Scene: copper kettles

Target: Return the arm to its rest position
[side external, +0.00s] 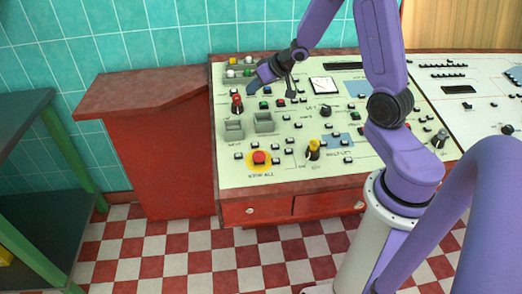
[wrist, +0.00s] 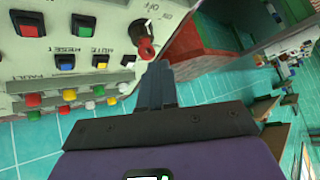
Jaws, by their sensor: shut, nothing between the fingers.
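My gripper (side external: 268,76) is at the end of the purple arm, over the back left part of the pale control panel (side external: 285,176) in the side external view. Its dark fingers also show in the wrist view (wrist: 156,78), closed together and empty. A red-capped lever (wrist: 145,48) stands close beyond the fingertips in the wrist view. The same lever (side external: 237,103) is below and left of my gripper in the side external view. I cannot tell whether the fingers touch the panel.
The panel carries several buttons, a red stop button (side external: 259,157), a yellow-based knob (side external: 313,149) and two grey boxes (side external: 264,122). A red cabinet (side external: 160,150) stands at the left. A teal tiled wall (side external: 150,35) is close behind. The checkered floor (side external: 150,255) in front looks clear.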

